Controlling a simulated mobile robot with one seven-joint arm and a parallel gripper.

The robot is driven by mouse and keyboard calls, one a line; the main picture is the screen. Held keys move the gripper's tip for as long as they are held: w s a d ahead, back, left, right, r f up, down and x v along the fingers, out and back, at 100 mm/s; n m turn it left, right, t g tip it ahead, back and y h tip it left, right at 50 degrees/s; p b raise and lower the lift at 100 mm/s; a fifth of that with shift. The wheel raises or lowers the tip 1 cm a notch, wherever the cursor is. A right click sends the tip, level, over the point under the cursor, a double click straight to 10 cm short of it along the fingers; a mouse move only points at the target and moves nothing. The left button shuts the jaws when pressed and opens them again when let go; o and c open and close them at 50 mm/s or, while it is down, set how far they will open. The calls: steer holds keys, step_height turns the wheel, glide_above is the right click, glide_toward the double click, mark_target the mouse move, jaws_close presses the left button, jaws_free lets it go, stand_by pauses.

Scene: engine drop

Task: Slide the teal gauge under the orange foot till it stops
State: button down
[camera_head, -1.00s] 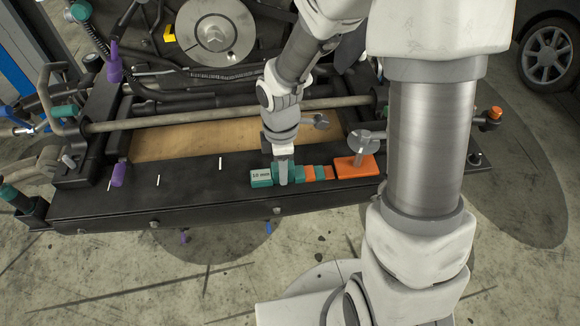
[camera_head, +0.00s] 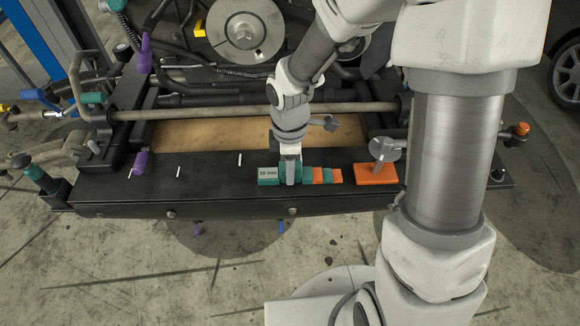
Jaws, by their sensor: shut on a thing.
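The teal gauge (camera_head: 268,175) lies along the black front beam, with a pale label reading "10 mm" at its left end. Its right part (camera_head: 318,175) is narrower, with orange and teal bands. My gripper (camera_head: 291,176) points down and is shut on the gauge's teal middle; the fingers hide a little of it. The orange foot (camera_head: 376,176) is a flat block on the same beam, right of the gauge, with a grey stem and disc above it. A small dark gap shows between the gauge's right tip and the foot. They look roughly in line.
A purple peg (camera_head: 140,162) stands at the left. My arm covers the area right of the foot.

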steer(key=shift+r+p, duration=2.25)
steer(key=shift+r, duration=0.5)
steer(key=shift+f, duration=0.1)
steer(key=shift+w+d+f+m, duration=0.1)
steer(key=shift+w+d+m, duration=0.3)
steer(key=shift+m, duration=0.3)
steer(key=w+d+m, duration=0.1)
steer(key=d+m, duration=0.2)
steer(key=m, duration=0.1)
steer(key=w+d+f+m, duration=0.1)
steer(key=w+d+m, duration=0.1)
steer(key=m, duration=0.3)
steer(key=w+d+m, duration=0.2)
steer(key=d+m, duration=0.1)
steer(key=m, duration=0.2)
steer(key=shift+w+d+f, duration=0.15)
steer(key=shift+d+f, duration=0.15)
steer(key=shift+d, duration=0.05)
steer(key=shift+w+d+f+m, duration=0.15)
steer(key=shift+d+m, duration=0.15)
steer(key=shift+m, duration=0.25)
steer(key=shift+w+d+r+m, duration=0.1)
steer(key=shift+d+m, duration=0.15)
steer(key=shift+m, duration=0.3)
